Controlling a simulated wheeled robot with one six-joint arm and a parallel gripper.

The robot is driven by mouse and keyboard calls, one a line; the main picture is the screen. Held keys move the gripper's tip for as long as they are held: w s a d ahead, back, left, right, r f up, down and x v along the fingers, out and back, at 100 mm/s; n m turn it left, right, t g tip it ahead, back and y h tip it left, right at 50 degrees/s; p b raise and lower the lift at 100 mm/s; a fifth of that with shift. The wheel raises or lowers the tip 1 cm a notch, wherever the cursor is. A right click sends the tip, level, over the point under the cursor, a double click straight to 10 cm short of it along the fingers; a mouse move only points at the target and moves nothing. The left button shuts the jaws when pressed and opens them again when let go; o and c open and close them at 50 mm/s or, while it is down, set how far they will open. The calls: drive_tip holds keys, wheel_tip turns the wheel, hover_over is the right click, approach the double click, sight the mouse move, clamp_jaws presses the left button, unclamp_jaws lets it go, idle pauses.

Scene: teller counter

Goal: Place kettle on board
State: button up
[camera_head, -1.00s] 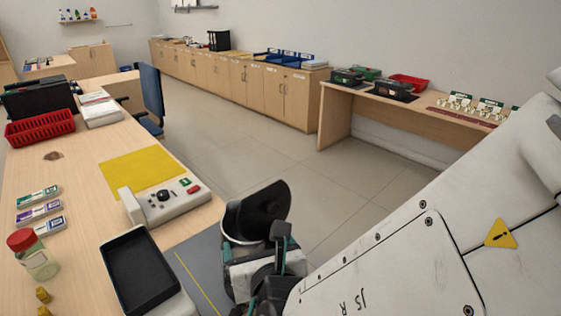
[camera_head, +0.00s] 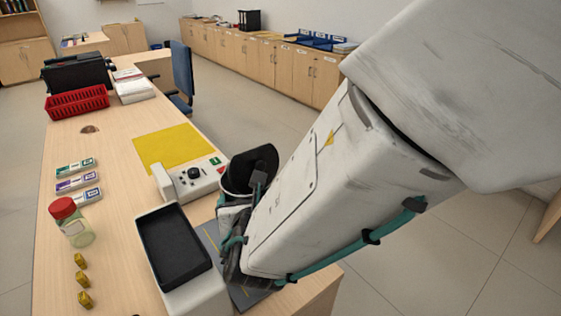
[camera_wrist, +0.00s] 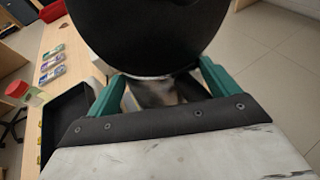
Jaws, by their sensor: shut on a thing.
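The kettle, a black round body (camera_head: 262,160), is held at the right edge of the counter, just right of the control box. In the wrist view its black round surface (camera_wrist: 150,35) fills the upper middle. My gripper (camera_wrist: 158,82) has its green fingers on either side of the kettle's lower part and is shut on it. The exact contact is partly hidden. In the head view my arm covers much of the gripper. A flat yellow board (camera_head: 165,147) lies bare on the counter, left of and beyond the kettle.
The control box (camera_head: 192,178) stands between the kettle and the yellow board. A black tray (camera_head: 172,250) is nearer. A red-lidded jar (camera_head: 72,220), yellow pieces (camera_head: 82,279), banknote bundles (camera_head: 78,182) and a red basket (camera_head: 78,103) line the left.

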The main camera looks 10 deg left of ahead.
drive_tip(key=shift+f, duration=1.55)
drive_tip(key=o, duration=1.8)
drive_tip(key=shift+f, duration=0.15)
drive_tip(key=shift+o, duration=0.2)
